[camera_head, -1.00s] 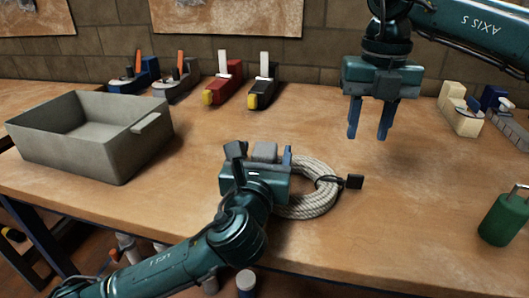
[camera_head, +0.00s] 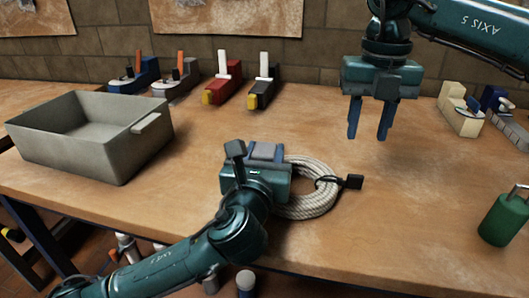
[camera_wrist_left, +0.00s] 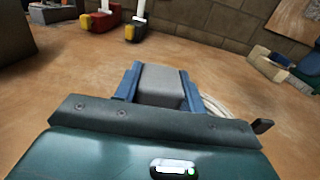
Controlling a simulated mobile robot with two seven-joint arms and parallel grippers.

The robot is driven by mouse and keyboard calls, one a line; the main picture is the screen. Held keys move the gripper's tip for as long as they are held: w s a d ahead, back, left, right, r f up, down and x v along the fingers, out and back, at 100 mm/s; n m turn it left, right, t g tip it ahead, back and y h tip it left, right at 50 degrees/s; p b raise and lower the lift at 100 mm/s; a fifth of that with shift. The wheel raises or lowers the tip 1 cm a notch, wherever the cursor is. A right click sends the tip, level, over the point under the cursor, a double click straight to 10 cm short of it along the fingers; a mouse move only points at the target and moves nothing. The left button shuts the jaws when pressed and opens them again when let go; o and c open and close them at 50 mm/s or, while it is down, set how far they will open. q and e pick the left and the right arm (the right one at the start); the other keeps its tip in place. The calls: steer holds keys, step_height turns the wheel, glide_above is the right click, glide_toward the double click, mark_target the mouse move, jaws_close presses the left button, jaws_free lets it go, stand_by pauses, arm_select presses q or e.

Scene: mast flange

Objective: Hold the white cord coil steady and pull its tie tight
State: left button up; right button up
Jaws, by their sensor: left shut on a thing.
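The white cord coil (camera_head: 308,208) lies on the table, partly hidden behind my left gripper. Its thin dark tie (camera_head: 322,186) crosses the coil's right side and leads to a black tab (camera_head: 354,182) sticking out to the right. My left gripper (camera_head: 264,151) is shut on a grey block (camera_wrist_left: 162,84), with a blue finger on each side in the left wrist view. How the block joins the coil is hidden. The coil also shows in the left wrist view (camera_wrist_left: 215,108), right of the fingers. My right gripper (camera_head: 370,133) hangs open and empty above the table, behind the tab.
A grey open bin (camera_head: 68,165) stands at the left. Several coloured tool-like objects, including a red one (camera_head: 222,90), line the wall. A cream one (camera_head: 461,117) stands at the back right. A green padlock-shaped object (camera_head: 503,220) is at the right.

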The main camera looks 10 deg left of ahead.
mark_target(356, 175)
steer(key=shift+c, duration=0.6)
step_height(356, 175, down, 11)
steer(key=n, duration=1.7)
steer(key=shift+c, duration=0.3)
jaws_close()
